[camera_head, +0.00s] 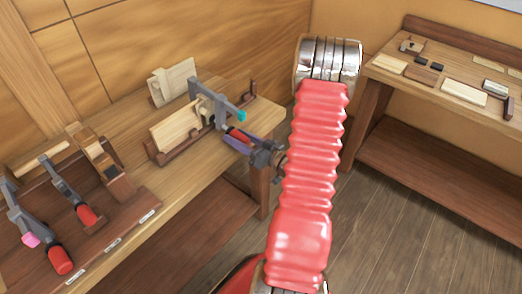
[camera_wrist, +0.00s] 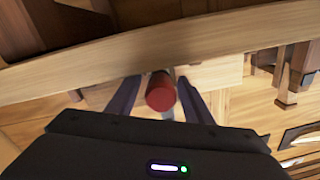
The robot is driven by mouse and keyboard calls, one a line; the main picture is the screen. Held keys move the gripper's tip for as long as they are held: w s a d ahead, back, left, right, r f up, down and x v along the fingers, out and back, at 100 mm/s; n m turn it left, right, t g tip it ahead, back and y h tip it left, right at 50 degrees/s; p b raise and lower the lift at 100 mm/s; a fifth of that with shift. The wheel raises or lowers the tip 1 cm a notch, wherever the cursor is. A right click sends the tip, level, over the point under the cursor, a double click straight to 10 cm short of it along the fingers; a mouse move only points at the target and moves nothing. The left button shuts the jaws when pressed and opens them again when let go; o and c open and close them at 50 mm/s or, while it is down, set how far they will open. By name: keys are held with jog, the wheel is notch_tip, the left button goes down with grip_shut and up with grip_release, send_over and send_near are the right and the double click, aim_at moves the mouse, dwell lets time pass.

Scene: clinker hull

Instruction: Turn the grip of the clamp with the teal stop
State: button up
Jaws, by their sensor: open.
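The clamp (camera_head: 208,92) with the teal stop (camera_head: 241,116) sits at the right end of the left bench, on light wooden boards (camera_head: 176,130). Its red grip (camera_head: 238,136) points toward my gripper (camera_head: 243,142). In the wrist view the round end of the red grip (camera_wrist: 161,92) lies between my two dark purple fingers (camera_wrist: 160,82). The fingers are open, one on each side, with narrow gaps to the grip. The teal stop cannot be made out in the wrist view.
Another clamp with a pink stop (camera_head: 31,240) and a second red-gripped clamp (camera_head: 70,192) lie on a labelled rack at the left. A second bench (camera_head: 440,75) with small pieces stands right; floor between is clear.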

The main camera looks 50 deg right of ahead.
jog(key=s, duration=1.1)
jog(key=shift+s+d, duration=0.15)
jog(key=shift+d, duration=0.2)
jog(key=shift+f, duration=0.1)
jog(key=d+f+g+h, duration=0.55)
jog(key=d+g, duration=0.25)
jog(key=g, duration=0.2)
jog(key=w+a+r+g, duration=0.2)
jog(key=a+r+g, duration=0.2)
jog(key=a+r, duration=1.35)
jog(key=s+a+r+n+y, duration=0.1)
jog(key=s+a+r+y, duration=0.1)
jog(key=a, duration=0.9)
jog(key=s+a+r+n+t+y, duration=0.1)
jog(key=s+a+r, duration=0.3)
jog(key=a, duration=0.8)
jog(key=shift+r+n+y, duration=0.6)
jog(key=shift+r+y, duration=0.05)
jog(key=shift+r, duration=0.25)
